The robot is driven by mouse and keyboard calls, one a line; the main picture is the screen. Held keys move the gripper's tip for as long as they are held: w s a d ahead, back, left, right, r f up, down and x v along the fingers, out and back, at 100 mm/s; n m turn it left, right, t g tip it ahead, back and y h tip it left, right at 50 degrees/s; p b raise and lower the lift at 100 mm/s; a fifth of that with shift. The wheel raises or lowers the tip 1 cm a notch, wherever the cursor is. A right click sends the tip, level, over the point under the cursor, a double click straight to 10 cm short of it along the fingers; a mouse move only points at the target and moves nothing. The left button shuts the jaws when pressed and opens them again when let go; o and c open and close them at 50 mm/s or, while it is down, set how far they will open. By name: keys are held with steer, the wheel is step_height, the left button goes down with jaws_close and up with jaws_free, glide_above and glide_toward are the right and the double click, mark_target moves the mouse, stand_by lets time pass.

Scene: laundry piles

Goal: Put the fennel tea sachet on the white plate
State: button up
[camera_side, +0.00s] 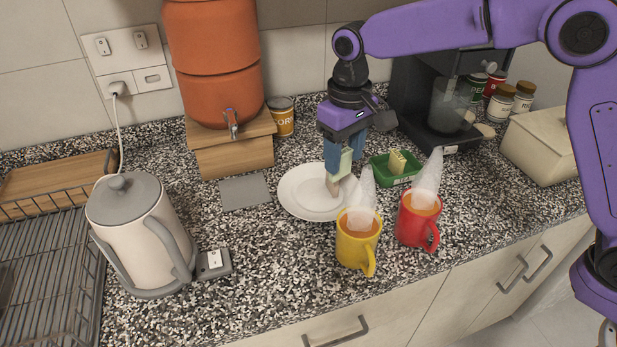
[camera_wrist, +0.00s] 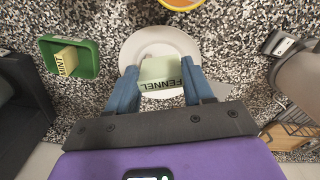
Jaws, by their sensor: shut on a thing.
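The pale green fennel tea sachet (camera_side: 346,162) is between the blue fingers of my gripper (camera_side: 342,158). In the wrist view, the sachet (camera_wrist: 162,76) shows its FENNEL label, with one finger of my gripper (camera_wrist: 160,82) on each side. The white plate (camera_side: 300,199) lies flat on the counter under the sachet; the wrist view shows the plate (camera_wrist: 150,42) just beyond it. A small tan patch shows below the sachet, over the plate's right part. I cannot tell whether the sachet touches the plate.
A green tray (camera_side: 381,173) with a yellow mint sachet (camera_side: 397,162) stands right of the plate. Steaming yellow (camera_side: 357,246) and red (camera_side: 414,226) mugs stand close in front. A grey square (camera_side: 244,192) lies left of the plate. A kettle (camera_side: 128,230) stands further left.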

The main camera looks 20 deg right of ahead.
steer(key=w+a+f, duration=0.1)
steer(key=w+f, duration=0.1)
steer(key=w+a+f, duration=0.3)
steer(key=w+f, duration=0.1)
steer(key=f, duration=0.1)
steer(key=shift+w+a+f, duration=0.1)
steer(key=shift+w+a, duration=0.05)
steer(key=shift+w, duration=0.2)
steer(key=shift+f, duration=1.65)
steer(key=o, duration=1)
step_height(320, 180, up, 12)
steer(key=shift+r, duration=0.1)
